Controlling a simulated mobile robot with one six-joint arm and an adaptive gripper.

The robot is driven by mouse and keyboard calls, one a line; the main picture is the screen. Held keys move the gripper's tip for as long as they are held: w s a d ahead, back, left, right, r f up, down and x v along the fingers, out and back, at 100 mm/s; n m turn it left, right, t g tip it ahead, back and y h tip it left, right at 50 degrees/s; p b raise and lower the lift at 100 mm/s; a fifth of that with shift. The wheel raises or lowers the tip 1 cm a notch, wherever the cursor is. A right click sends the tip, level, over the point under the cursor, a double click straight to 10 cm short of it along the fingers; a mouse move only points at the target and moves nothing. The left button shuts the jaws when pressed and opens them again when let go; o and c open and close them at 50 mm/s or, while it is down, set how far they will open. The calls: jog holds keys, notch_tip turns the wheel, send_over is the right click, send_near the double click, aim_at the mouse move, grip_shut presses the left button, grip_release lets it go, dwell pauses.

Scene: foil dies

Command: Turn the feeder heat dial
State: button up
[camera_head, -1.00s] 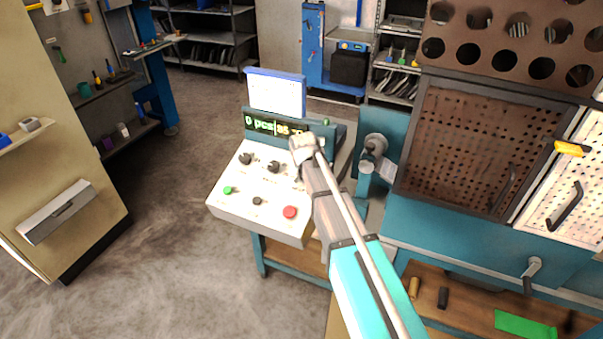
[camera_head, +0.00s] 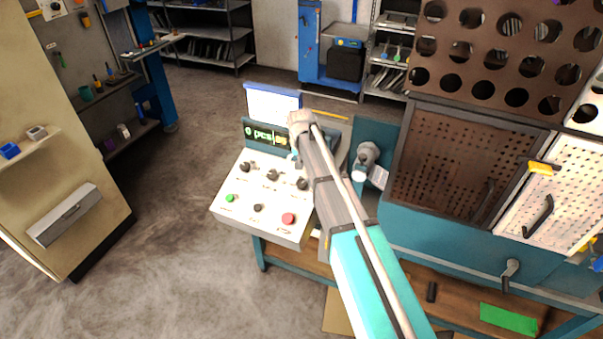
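A white sloped control panel (camera_head: 243,216) stands in the middle of the view. Its upper row has three black dials: a left one (camera_head: 245,167), a middle one (camera_head: 272,175) and a right one (camera_head: 302,184) beside my arm. Their labels are too small to read, so I cannot tell which is the feeder heat dial. My gripper (camera_head: 296,158) is at the end of my arm, over the panel's upper right, in front of the display (camera_head: 262,134). It appears apart from the dials. Its fingers are mostly hidden behind the wrist.
The panel also bears a green button (camera_head: 230,198), a small black knob (camera_head: 258,208) and a red button (camera_head: 288,218). A white sheet (camera_head: 273,102) stands above the display. A grey machine part (camera_head: 367,155) and a perforated cabinet (camera_head: 450,160) are at right. Open floor lies left.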

aim_at(302, 183)
jog(key=shift+r+m+g+p, duration=0.7)
jog(key=shift+r+m+p, duration=0.9)
jog(key=shift+r, duration=0.55)
jog(key=shift+f, duration=0.15)
notch_tip(302, 183, down, 14)
jog(key=b, duration=1.4)
jog(key=shift+w+r, duration=0.1)
jog(key=shift+r, duration=0.1)
jog(key=c, duration=1.1)
jog(key=shift+n, duration=0.7)
